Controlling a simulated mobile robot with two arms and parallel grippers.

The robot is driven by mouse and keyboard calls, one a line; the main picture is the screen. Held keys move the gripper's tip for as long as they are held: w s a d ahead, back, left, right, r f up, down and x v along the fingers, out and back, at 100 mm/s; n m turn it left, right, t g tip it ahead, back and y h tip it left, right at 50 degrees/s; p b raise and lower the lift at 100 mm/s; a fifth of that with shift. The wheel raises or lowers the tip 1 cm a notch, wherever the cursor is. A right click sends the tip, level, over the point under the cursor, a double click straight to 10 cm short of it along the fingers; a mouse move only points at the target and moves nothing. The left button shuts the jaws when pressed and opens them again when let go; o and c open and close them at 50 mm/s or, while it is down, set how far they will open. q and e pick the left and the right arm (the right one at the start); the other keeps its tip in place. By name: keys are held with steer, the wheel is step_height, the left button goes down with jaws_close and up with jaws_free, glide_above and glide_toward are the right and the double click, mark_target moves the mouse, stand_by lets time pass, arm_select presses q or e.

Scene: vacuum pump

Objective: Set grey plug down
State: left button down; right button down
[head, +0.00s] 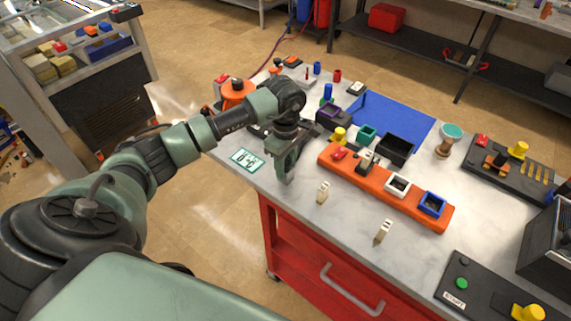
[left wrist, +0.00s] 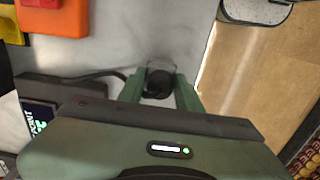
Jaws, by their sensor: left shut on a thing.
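My left gripper (head: 286,172) is over the near left part of the worktop, close to its front edge, pointing down. In the left wrist view its two green fingers (left wrist: 159,92) are shut on the grey plug (left wrist: 158,80), a dark round piece with a lighter grey part behind it. The plug is close to the pale worktop; I cannot tell whether it touches. In the head view the plug is hidden by the fingers. My right gripper is not in view.
An orange block with sockets (head: 425,216) lies right of my left gripper. A white-and-green card (head: 247,160) lies left. A blue mat (head: 400,117) lies at the back.

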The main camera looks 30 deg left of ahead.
mark_target(286, 163)
arm_select(q)
steer(key=c, duration=1)
jaws_free()
steer(key=shift+o, duration=0.2)
steer(key=shift+r, duration=0.35)
step_height(286, 163, up, 12)
steer(key=b, duration=0.3)
steer(key=shift+f+b, duration=0.25)
steer(key=shift+b, duration=0.15)
